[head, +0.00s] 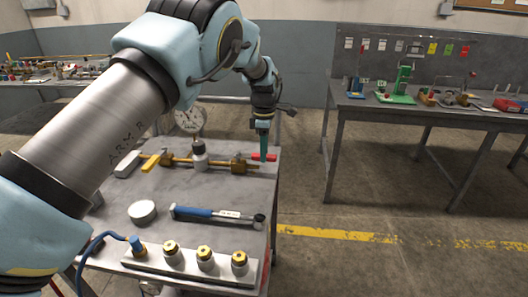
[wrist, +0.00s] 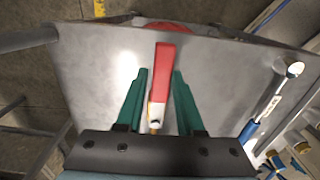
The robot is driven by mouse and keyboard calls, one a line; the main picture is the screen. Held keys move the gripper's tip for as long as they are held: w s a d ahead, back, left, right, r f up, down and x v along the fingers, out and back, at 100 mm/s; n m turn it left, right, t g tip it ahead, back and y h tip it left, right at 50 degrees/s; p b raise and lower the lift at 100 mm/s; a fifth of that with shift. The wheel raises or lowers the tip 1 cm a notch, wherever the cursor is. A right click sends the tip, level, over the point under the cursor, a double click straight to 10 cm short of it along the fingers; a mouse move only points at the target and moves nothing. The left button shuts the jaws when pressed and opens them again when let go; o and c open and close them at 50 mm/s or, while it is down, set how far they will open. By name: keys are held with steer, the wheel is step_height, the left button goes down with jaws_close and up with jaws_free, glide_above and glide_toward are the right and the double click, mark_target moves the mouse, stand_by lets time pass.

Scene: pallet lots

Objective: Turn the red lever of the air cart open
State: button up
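The red lever (head: 270,157) sits at the right end of the brass pipe assembly (head: 215,163) on the grey air cart (head: 185,190). In the wrist view the red lever (wrist: 163,75) points away from my gripper, with a pale metal shank at its near end. My gripper (head: 263,158) is over the lever in the head view and hides part of it. In the wrist view my gripper's green fingers (wrist: 160,78) are open, one on each side of the lever, with a visible gap on both sides. A yellow lever (head: 150,162) is at the pipe's left end.
A dial gauge (head: 190,118) stands behind the pipe. A blue-handled wrench (head: 200,212), a round tin (head: 142,212) and a block with brass fittings (head: 190,264) are nearer on the cart. A workbench (head: 430,110) stands right, with open floor between.

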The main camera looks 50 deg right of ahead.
steer(key=o, duration=0.4)
steer(key=shift+c, duration=0.2)
step_height(320, 180, up, 11)
steer(key=b, duration=0.2)
steer(key=shift+b, duration=0.3)
steer(key=shift+f, duration=0.1)
